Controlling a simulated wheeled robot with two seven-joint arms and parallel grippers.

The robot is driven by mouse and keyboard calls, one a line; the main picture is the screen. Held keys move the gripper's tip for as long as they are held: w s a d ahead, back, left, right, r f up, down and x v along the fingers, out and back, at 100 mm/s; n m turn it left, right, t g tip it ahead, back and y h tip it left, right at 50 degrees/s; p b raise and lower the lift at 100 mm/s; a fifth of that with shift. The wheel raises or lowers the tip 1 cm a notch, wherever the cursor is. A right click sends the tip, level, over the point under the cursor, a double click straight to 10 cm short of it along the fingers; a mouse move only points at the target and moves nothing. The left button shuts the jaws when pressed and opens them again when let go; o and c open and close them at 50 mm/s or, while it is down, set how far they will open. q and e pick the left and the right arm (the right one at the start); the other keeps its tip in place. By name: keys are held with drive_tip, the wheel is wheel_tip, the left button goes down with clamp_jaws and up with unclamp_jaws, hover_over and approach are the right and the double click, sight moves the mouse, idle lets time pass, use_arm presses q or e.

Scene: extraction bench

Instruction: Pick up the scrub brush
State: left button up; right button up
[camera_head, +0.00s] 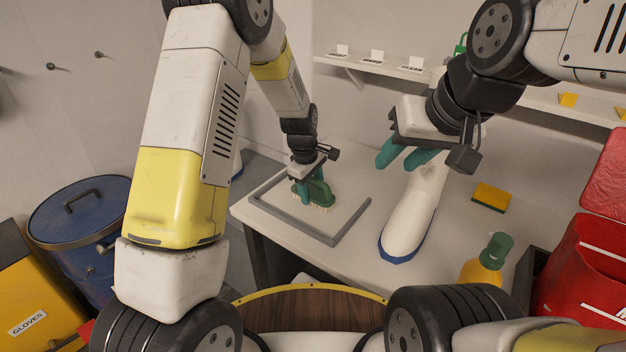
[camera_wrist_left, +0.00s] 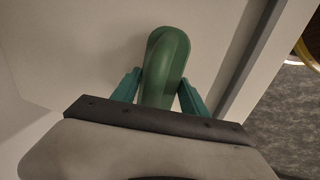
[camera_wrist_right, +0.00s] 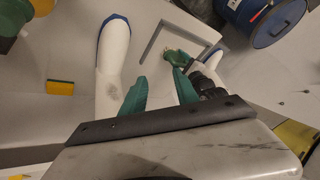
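The green scrub brush (camera_head: 319,192) sits bristles down on the white surface inside a grey raised border. My left gripper (camera_head: 304,193) is over it, fingers pointing down. In the left wrist view, the brush's green handle (camera_wrist_left: 165,60) stands between the two teal fingers of my left gripper (camera_wrist_left: 160,88), which are open around it. I cannot tell whether either finger touches it. The bristles are hidden in that view. My right gripper (camera_head: 401,157) is open and empty, high above the bench. The brush also shows in the right wrist view (camera_wrist_right: 177,57).
The grey border (camera_head: 345,224) frames the brush's area. A white, blue-edged boot-shaped object (camera_head: 408,225) lies below my right gripper. A yellow-green sponge (camera_head: 490,197), a yellow bottle (camera_head: 487,262) and a red container (camera_head: 585,265) are at the right. A blue drum (camera_head: 80,225) stands left.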

sight(313, 179)
use_arm(q)
drive_tip(key=c, duration=0.3)
drive_tip(key=shift+c, duration=0.2)
drive_tip(key=shift+r, duration=0.85)
drive_tip(key=shift+s+d+r, duration=0.15)
drive_tip(key=shift+s+r, duration=0.05)
drive_tip(key=shift+r, duration=0.85)
drive_tip(key=s+d, duration=0.1)
drive_tip(key=s, duration=0.4)
drive_tip(key=s+d, duration=0.2)
drive_tip(key=s, duration=0.3)
drive_tip(key=s+d+r, duration=0.1)
drive_tip(key=s, duration=0.3)
drive_tip(key=shift+s+d+r, duration=0.1)
drive_tip(key=shift+s+d, duration=0.3)
